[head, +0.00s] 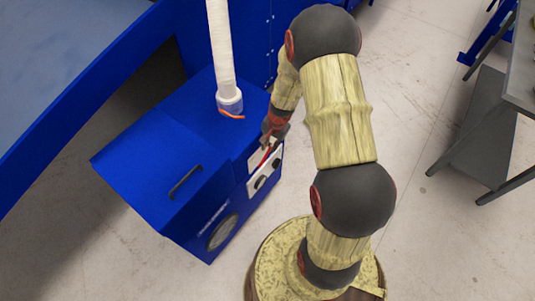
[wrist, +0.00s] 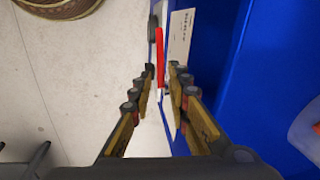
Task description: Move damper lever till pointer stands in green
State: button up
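My gripper (wrist: 162,69) is open at the white panel on the side of the blue machine (head: 165,180). In the wrist view a slim red lever (wrist: 160,48) lies between the fingertips, with a gap on each side. The red lever (head: 265,157) also shows in the head view, just below the gripper (head: 268,140). A small orange lever (head: 231,116) sits on the collar under the white hose, away from the gripper. The frames do not settle which one is the damper lever. I cannot make out a pointer or a green zone.
The panel (head: 252,188) carries black knobs. The white hose (head: 220,45) rises from the machine's top, which has a black handle (head: 185,182). A round grille (head: 222,232) is on the front. A grey table (head: 510,90) stands at the right.

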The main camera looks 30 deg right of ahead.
aim_at(267, 153)
jog(key=f+b, duration=0.1)
jog(key=f, duration=0.1)
jog(key=w+f+b, duration=0.1)
jog(key=f, duration=0.2)
jog(key=f+b, duration=0.1)
jog(key=f, duration=0.1)
jog(key=shift+w+a+f, duration=0.15)
jog(key=shift+a+f, duration=0.1)
jog(key=shift+f, duration=0.1)
jog(key=c, duration=0.3)
grip_shut()
